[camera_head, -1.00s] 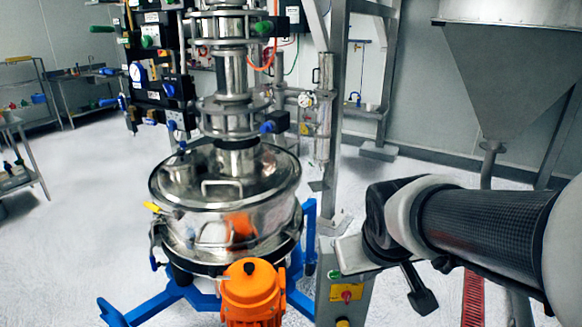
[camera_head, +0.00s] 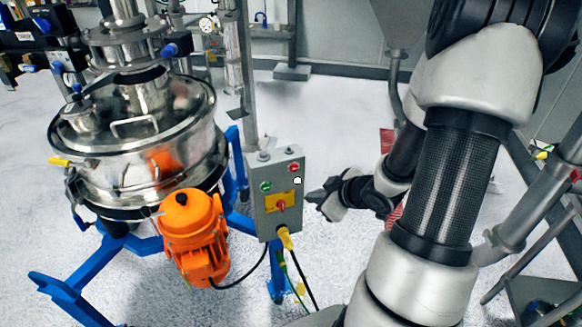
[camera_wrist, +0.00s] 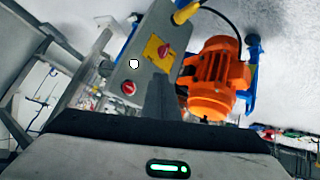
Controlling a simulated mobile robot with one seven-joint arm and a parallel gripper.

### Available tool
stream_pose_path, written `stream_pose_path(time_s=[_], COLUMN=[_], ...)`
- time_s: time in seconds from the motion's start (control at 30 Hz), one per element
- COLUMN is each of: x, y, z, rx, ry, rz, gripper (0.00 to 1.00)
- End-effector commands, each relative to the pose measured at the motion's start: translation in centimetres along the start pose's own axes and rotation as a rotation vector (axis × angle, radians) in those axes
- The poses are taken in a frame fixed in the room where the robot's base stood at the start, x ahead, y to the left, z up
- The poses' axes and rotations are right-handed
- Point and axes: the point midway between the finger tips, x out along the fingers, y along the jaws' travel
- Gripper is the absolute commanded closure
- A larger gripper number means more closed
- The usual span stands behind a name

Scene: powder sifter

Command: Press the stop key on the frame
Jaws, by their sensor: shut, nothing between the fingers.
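A grey control box (camera_head: 275,215) stands on the blue frame (camera_head: 232,160). Its face carries a red stop key (camera_head: 294,167) at the upper right, a green key (camera_head: 265,186) at the left and a red rotary knob (camera_head: 281,205) on a yellow plate. My gripper (camera_head: 309,196) is shut and empty, its tip just right of the box and lower than the red key. In the wrist view, my shut fingers (camera_wrist: 160,80) point toward the box face, with the red key (camera_wrist: 128,87) to their left. The green key is not visible there, and the fingers cover part of the face.
An orange motor (camera_head: 193,240) sits left of the box, beside the steel sifter (camera_head: 140,150). A yellow plug (camera_head: 285,238) and dark cables hang below the box. A steel post (camera_head: 245,90) rises behind it. Open floor lies behind and right of the box.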

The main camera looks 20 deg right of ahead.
Motion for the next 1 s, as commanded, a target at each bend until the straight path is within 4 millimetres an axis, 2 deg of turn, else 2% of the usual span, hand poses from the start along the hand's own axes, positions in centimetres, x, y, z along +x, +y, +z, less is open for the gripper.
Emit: stream_pose_path(time_s=[0.37,0.8,1.0], x=[0.4,4.4,5.6], y=[0.3,3.2,4.2], z=[-0.3,-3.2,-4.2], rx=[-0.001,-0.001,0.002], ry=[-0.002,-0.002,-0.002], rz=[0.001,0.002,0.001], gripper=[1.0,1.0,1.0])
